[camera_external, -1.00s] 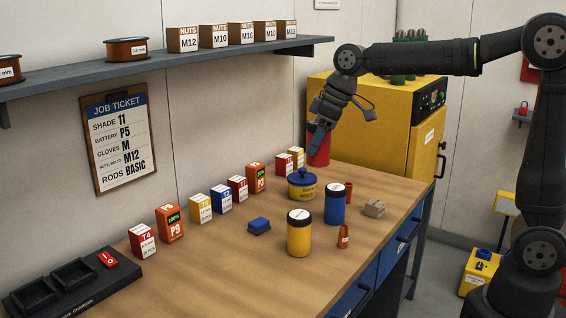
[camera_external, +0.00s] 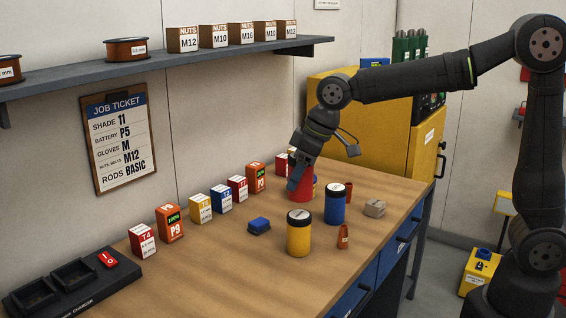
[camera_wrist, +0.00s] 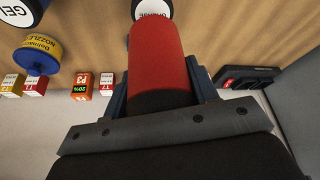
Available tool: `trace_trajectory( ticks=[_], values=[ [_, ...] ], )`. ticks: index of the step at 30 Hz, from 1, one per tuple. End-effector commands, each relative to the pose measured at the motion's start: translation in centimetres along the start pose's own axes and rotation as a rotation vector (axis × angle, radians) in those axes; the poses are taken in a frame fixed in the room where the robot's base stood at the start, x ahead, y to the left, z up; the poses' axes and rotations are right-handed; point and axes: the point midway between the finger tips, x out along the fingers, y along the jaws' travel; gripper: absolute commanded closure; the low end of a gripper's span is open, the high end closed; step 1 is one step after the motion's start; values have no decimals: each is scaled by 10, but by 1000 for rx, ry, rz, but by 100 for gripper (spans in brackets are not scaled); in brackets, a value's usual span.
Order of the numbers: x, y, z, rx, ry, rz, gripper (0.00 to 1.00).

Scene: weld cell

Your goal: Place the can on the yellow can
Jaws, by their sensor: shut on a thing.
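My gripper (camera_external: 296,182) is shut on a red can (camera_external: 305,188). In the wrist view the red can (camera_wrist: 158,58) sits between the two fingers (camera_wrist: 161,90).
A blue can (camera_external: 335,206) stands right of the yellow can. A yellow-and-blue pot (camera_wrist: 38,55) shows in the wrist view. Small boxes (camera_external: 221,199) line the wall.

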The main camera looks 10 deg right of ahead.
Motion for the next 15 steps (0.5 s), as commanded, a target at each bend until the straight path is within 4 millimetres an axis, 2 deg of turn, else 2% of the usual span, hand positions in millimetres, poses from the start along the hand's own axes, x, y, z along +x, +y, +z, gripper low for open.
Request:
trace_trajectory(
  ticks=[5,10,15],
  values=[
    [11,-2,3,0,1,0,80],
    [34,-2,13,0,0,0,80],
    [38,-2,14,0,3,1,80]
  ],
)
